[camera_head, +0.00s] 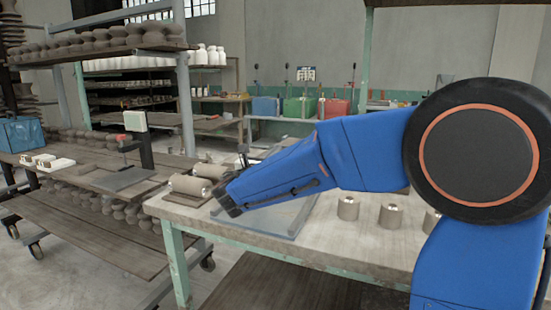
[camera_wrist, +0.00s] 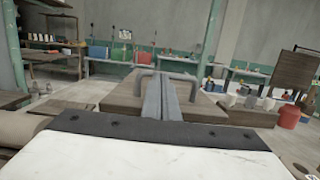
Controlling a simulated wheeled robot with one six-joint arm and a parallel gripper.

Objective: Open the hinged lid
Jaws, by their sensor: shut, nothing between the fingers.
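My gripper (camera_wrist: 165,97) shows in the wrist view as two grey fingers pressed together, with nothing between them. Just below them in that view is a pale, marbled panel (camera_wrist: 145,157) with a dark edge strip and screws. In the head view a flat grey panel (camera_head: 289,222) lies on the worktable under my blue arm; it may be the same thing. I cannot tell for sure which surface is the hinged lid, or see its hinge. My arm covers part of that spot, and my fingertips are not clear in the head view. Contact cannot be told.
Clay cylinders (camera_head: 190,185) lie on a board left of the panel. Several metal cylinders with knobs stand to the right, one at the worktable's middle (camera_head: 348,208). A loaded rack (camera_head: 105,45) stands at the left. The worktable's front edge (camera_head: 300,262) is clear.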

